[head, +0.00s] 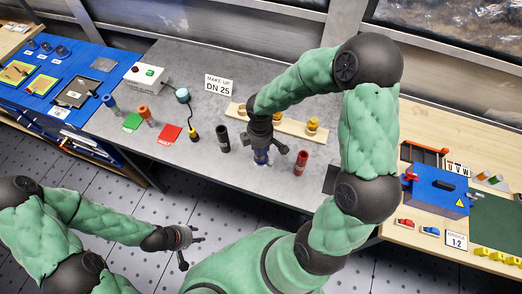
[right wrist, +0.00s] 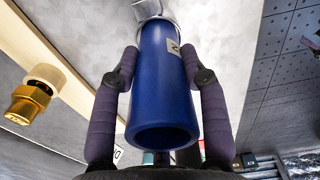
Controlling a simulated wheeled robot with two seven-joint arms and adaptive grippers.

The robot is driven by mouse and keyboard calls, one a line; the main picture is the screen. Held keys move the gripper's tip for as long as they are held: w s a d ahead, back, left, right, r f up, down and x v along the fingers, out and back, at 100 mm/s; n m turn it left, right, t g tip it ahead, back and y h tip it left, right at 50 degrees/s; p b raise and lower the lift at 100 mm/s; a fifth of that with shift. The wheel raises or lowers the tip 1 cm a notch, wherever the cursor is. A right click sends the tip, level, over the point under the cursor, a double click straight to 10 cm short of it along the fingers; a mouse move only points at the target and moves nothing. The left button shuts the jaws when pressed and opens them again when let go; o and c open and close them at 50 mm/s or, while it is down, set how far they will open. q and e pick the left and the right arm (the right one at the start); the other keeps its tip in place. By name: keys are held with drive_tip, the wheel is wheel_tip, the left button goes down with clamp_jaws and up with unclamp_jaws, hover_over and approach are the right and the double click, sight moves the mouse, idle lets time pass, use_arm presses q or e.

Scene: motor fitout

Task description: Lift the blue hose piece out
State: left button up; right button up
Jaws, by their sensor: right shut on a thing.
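The blue hose piece (head: 261,157) is below my right gripper (head: 262,148) on the grey bench. In the right wrist view the blue hose piece (right wrist: 162,90) is a wide tube with a small white label, its open end toward the camera. The fingers of my right gripper (right wrist: 163,72) press on both its sides. Its far end meets a silvery metal part (right wrist: 146,10); I cannot tell whether it is still seated there. My left gripper (head: 190,246) is open and empty over the floor, in front of the bench.
A black hose piece (head: 223,138) stands left of the blue one and a red one (head: 299,163) right. A wooden strip (head: 290,126) with brass fittings lies behind. A green card (head: 132,121) and a red card (head: 169,134) lie left. A blue box (head: 436,190) stands right.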

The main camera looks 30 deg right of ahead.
drive_tip(key=shift+r, duration=0.55)
drive_tip(key=s+a+r+p, duration=0.3)
drive_tip(key=s+a+r, duration=0.1)
drive_tip(key=s+r, duration=0.7)
drive_tip(key=shift+s+a+r+p, duration=0.15)
drive_tip(key=shift+s+r+p, duration=0.25)
drive_tip(key=shift+s, duration=0.8)
